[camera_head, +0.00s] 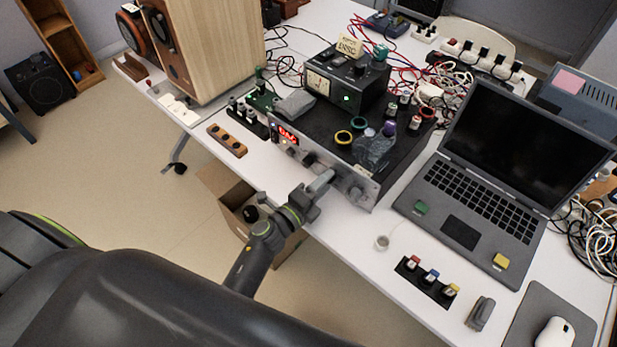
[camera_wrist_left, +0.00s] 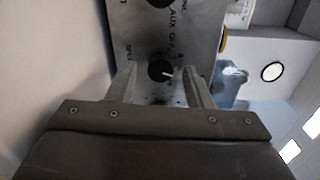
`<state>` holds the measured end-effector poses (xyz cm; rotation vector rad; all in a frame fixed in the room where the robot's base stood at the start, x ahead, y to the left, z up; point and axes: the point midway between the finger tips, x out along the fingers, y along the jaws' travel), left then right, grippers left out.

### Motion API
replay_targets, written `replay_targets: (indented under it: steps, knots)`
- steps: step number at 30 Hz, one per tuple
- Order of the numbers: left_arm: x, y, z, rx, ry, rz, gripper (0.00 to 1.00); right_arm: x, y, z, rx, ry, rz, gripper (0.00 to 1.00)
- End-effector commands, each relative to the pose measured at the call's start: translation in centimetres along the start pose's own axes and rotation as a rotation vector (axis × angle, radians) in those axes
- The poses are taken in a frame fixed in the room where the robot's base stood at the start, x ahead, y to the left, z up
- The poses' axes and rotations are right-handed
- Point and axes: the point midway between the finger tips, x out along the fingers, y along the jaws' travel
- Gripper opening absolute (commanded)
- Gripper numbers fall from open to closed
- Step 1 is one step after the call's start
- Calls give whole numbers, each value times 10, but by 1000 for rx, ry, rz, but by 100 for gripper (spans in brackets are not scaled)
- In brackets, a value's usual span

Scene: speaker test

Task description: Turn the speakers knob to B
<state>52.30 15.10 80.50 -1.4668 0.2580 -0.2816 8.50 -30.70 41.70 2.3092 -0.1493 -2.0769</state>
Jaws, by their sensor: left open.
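The amplifier (camera_head: 345,175) is a black box with a silver front panel and a red lit display, standing at the table's front edge. My left gripper (camera_head: 325,181) is at that panel, right of the display. In the left wrist view, a round black knob (camera_wrist_left: 160,70) with a short white mark sits between the open fingertips. The mark points to the right in that view. A label beginning "SP" is left of the knob and an "A" is right of it. I cannot tell whether the fingers touch the knob. The right gripper is not in view.
A second black knob (camera_wrist_left: 161,3) is above on the panel in the left wrist view. A laptop (camera_head: 480,175) stands right of the amplifier. A wooden speaker (camera_head: 215,45) is at the left. A cardboard box (camera_head: 232,195) is on the floor below.

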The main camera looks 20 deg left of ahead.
Motion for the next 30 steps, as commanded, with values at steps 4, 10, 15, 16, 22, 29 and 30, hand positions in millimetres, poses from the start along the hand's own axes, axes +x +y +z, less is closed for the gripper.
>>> replay_targets:
  steps: [4,10,15,16,22,29,30]
  knots:
    - [-18,1,0,0,0,2,46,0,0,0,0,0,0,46]
    - [-60,2,0,1,-1,3,46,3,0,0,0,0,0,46]
    - [-98,4,0,1,0,5,46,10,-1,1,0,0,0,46]
    - [-105,4,0,1,0,4,46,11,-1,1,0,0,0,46]
    - [-144,3,0,1,0,4,46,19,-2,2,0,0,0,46]
    - [-168,2,0,0,1,3,46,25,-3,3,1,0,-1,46]
    - [-170,1,0,0,1,2,46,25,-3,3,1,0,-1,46]
